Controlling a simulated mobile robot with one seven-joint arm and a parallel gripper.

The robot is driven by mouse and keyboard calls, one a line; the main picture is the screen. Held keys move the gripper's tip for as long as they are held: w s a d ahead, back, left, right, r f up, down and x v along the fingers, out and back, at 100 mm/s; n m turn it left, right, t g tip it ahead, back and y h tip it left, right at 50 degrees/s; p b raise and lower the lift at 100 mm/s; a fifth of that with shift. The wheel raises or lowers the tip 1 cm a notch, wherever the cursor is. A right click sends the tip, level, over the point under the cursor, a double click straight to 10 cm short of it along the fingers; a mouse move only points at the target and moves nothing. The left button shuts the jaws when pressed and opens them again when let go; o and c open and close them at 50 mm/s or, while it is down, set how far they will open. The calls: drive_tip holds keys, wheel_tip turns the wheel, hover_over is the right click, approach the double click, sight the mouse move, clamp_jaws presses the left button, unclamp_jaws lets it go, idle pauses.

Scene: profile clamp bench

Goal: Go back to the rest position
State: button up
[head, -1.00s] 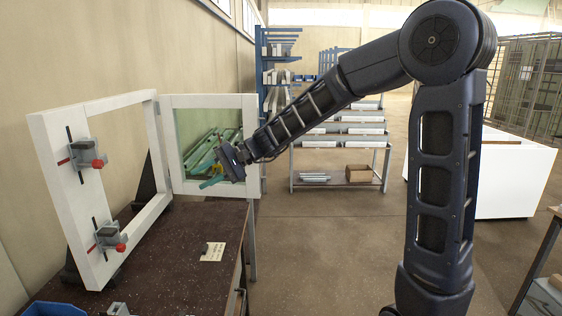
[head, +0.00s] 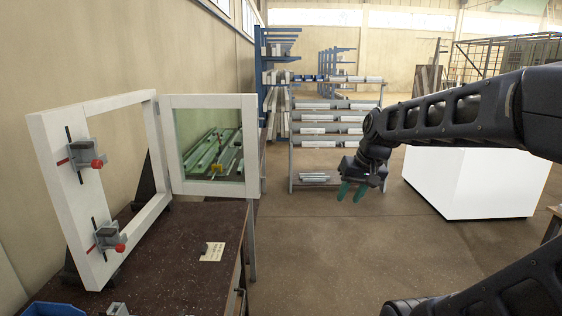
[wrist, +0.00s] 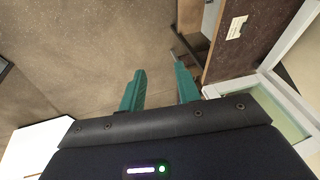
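My gripper (head: 352,191) hangs in the air right of the bench in the head view, its green fingers pointing down over the bare floor. In the wrist view the two green fingers (wrist: 160,92) stand apart with only floor between them, so it is open and empty. The white frame (head: 45,150) stands upright on the bench with its glazed sash (head: 250,140) swung open to the right. My gripper is apart from the sash. Two clamps with red knobs, an upper one (head: 86,158) and a lower one (head: 109,237), sit on the frame's left side.
The dark bench top (head: 165,265) carries a small paper label (head: 212,252) and a blue bin (head: 50,310) at the front. A shelf rack (head: 335,130) stands behind my gripper. A large white box (head: 480,185) stands to the right. The floor between is clear.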

drive_tip(key=s+d+m+t+h, duration=0.1)
drive_tip(key=s+d, duration=0.3)
drive_tip(key=d, duration=0.5)
drive_tip(key=shift+d+f+t+h, duration=0.15)
drive_tip(key=shift+f+t+h, duration=0.15)
drive_tip(key=shift+h, duration=0.5)
